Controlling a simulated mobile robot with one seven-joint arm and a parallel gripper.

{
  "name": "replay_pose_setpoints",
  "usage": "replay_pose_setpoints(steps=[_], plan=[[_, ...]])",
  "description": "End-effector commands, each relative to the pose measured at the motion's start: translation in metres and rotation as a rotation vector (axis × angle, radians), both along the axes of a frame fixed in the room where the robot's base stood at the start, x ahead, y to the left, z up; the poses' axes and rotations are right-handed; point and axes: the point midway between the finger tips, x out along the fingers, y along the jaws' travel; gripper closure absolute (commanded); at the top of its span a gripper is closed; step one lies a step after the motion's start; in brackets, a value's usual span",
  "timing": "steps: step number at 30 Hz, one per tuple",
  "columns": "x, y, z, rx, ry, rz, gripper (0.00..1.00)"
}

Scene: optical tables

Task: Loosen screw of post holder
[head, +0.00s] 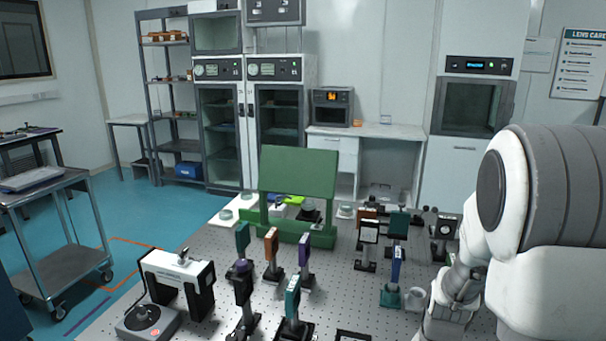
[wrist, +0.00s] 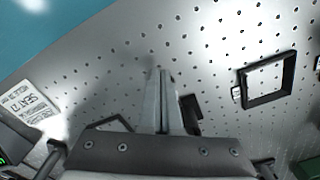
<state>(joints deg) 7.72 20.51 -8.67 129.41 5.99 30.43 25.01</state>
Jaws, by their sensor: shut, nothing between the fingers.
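My gripper (wrist: 162,74) points down at the perforated table in the wrist view, its two fingers together with nothing between them. Several posts with coloured plates stand on the table in the head view, among them a blue plate (head: 397,264), a teal plate (head: 292,297) and an orange plate (head: 271,243). I cannot tell which post holder is the one with the screw, and no screw is clear. A black square frame (wrist: 246,100) with a small pale knob (wrist: 237,94) is right of my fingers, apart from them. A dark part (wrist: 191,108) sits close beside the fingers, partly hidden.
A large green board on a stand (head: 298,172) rises at the table's back. A white-and-black bridge-shaped device (head: 176,268) stands at the left. A labelled white card (wrist: 30,106) lies left in the wrist view. The perforated table (wrist: 210,48) is bare beyond my fingertips.

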Motion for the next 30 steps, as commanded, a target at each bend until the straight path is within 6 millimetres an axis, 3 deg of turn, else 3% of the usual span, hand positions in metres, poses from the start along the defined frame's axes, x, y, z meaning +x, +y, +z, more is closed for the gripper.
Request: replay_pose_setpoints(steps=[30], plan=[[0.0105,0.0038,0.0007,-0.002,-0.005,0.0,1.0]])
